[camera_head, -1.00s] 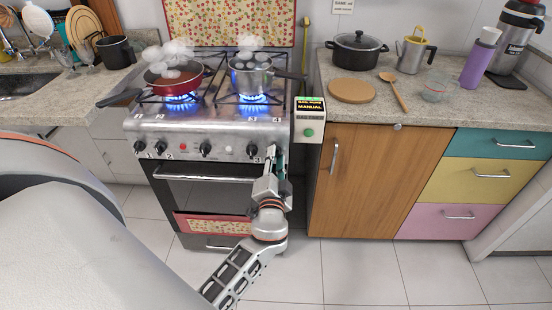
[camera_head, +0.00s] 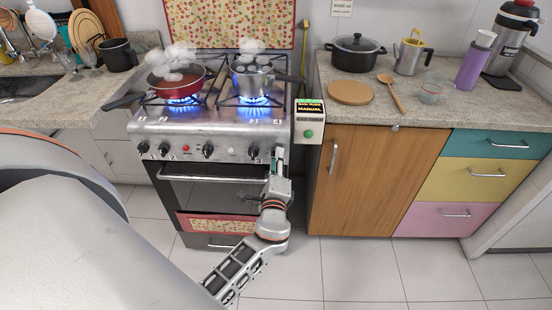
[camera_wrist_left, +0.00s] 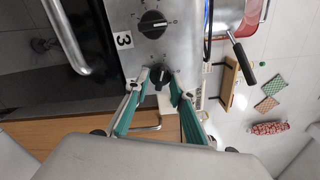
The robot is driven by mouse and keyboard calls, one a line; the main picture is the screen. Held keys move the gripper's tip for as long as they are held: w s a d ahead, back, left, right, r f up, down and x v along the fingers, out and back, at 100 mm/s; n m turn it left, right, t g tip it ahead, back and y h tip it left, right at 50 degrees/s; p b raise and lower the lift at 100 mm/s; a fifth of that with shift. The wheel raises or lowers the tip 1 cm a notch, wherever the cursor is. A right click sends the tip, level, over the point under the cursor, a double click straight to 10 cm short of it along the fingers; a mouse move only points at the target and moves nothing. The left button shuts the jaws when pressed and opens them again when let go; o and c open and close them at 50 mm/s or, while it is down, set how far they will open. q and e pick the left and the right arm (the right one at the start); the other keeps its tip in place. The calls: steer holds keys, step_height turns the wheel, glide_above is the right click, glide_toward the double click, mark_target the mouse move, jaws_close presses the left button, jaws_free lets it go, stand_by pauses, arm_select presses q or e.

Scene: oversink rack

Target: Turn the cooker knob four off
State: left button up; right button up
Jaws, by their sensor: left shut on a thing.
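The steel cooker (camera_head: 225,130) has a row of black knobs along its front panel. My left gripper (camera_head: 279,153) is at the right end of this row and hides knob four in the head view. In the left wrist view, knob four (camera_wrist_left: 160,76) sits between the fingertips of the left gripper (camera_wrist_left: 161,82), which is shut on it. Knob three (camera_wrist_left: 153,24) is beside it, by a label "3". Blue flames burn under the red pan (camera_head: 178,92) and the steel pot (camera_head: 252,80). My right gripper is not in view.
A gas box (camera_head: 309,122) hangs just right of the gripper, beside the wooden cabinet (camera_head: 365,180). The oven handle (camera_head: 210,179) sticks out below the knobs. The floor in front is clear.

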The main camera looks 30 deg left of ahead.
arm_select(q)
steer(key=m+p, duration=0.7)
steer(key=m, duration=0.7)
steer(key=shift+s+a+f, duration=0.1)
stand_by(0.4)
steer(key=o, duration=1.1)
